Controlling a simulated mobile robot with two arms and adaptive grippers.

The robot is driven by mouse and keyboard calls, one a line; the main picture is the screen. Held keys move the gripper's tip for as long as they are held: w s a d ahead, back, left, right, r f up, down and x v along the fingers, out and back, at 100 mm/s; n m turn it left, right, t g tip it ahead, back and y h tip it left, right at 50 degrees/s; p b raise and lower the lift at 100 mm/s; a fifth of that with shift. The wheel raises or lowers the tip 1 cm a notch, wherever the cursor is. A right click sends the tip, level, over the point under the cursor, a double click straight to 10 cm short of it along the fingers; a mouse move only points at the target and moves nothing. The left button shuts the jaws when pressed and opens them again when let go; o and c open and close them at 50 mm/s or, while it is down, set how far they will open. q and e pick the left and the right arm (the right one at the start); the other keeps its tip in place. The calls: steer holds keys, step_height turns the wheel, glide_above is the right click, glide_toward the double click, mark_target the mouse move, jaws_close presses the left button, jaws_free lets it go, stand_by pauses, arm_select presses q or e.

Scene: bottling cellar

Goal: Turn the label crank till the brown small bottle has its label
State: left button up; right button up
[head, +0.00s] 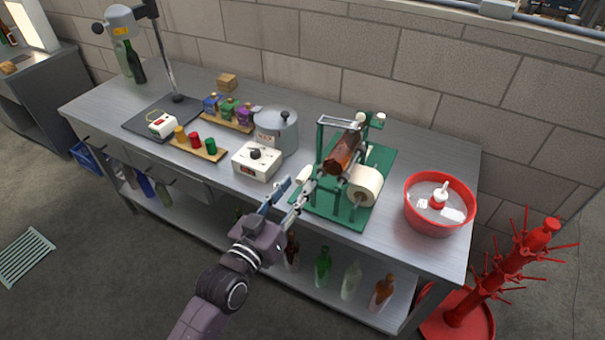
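The green labelling machine (381,165) stands on the steel bench. The brown small bottle (343,150) lies on its side across its rollers; I see no label on its visible side. A cream label roll (366,186) sits at the machine's front right. A pale crank knob (304,174) shows at the machine's left front. My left gripper (300,182) reaches up to it from below, its two fingers apart. The knob is close to the fingertips; I cannot tell whether they touch it. My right gripper is out of view.
On the bench (462,165), a red tub (437,228) stands right of the machine. A white control box (257,161) and a grey pot (276,132) stand left of it. Several bottles stand on the shelf below. A red bottle tree (510,262) stands at the right.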

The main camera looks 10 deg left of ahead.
mark_target(303, 178)
arm_select(q)
steer(key=shift+p+x, duration=0.45)
steer(key=shift+x, duration=1.75)
steer(key=shift+c, duration=0.4)
jaws_close()
